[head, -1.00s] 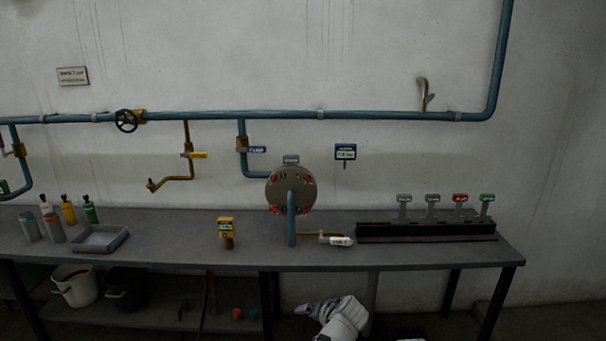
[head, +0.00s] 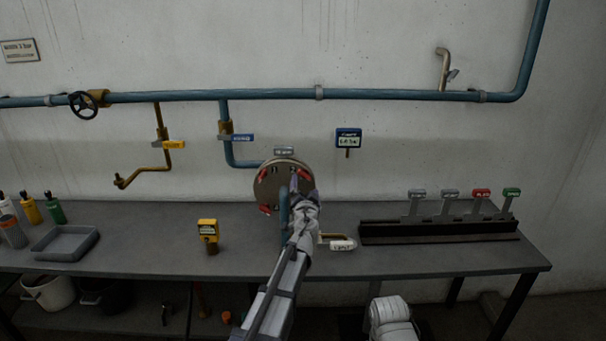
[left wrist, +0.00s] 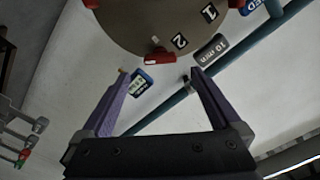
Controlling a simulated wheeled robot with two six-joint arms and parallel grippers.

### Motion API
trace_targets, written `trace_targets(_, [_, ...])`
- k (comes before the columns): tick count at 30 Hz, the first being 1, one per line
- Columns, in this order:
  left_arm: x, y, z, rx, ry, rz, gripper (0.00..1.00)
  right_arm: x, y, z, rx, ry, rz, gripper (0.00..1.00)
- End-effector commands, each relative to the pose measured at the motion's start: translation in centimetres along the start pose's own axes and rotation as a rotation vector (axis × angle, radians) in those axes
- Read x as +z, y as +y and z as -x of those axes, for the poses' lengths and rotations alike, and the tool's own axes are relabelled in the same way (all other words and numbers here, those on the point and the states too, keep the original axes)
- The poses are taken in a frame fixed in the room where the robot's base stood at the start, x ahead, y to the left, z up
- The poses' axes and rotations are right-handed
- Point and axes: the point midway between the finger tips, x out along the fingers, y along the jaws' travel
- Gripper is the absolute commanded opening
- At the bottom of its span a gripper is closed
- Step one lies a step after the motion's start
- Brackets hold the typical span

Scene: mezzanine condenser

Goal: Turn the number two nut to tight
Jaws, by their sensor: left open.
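The round grey-brown flange (head: 264,188) stands on the bench at the end of a blue pipe, with red nuts around its face. In the left wrist view the flange (left wrist: 140,22) fills the top, with a black "2" label (left wrist: 179,40). The red number two nut (left wrist: 160,57) sits by that label at the rim. My left gripper (left wrist: 158,72) is open, its purple fingers on either side of the nut's line and apart from it. In the head view my left gripper (head: 300,190) covers the flange's right part. My right gripper is not in view.
A grey "10 min" tag (left wrist: 210,50) sits close by one fingertip. A blue-framed display (head: 348,139) is on the wall. A white-tagged brass lever (head: 342,244) is right of the flange. A black rack (head: 440,231) holds several tagged pieces. A yellow-topped device (head: 208,230) stands left.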

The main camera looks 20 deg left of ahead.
Motion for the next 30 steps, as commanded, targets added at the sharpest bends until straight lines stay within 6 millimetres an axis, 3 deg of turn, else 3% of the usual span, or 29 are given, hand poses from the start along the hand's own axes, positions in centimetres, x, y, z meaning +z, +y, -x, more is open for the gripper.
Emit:
trace_targets(8, [0.0, 0.0, -1.7, -0.001, -0.002, 0.000, 0.97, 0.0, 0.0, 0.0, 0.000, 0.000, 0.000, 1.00])
trace_targets(21, [0.0, 0.0, -7.6, -0.001, -0.002, 0.001, 0.97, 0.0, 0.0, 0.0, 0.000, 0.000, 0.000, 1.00])
trace_targets(30, [0.1, 0.0, -7.8, -0.001, -0.002, 0.001, 0.96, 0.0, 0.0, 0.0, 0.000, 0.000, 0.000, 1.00])
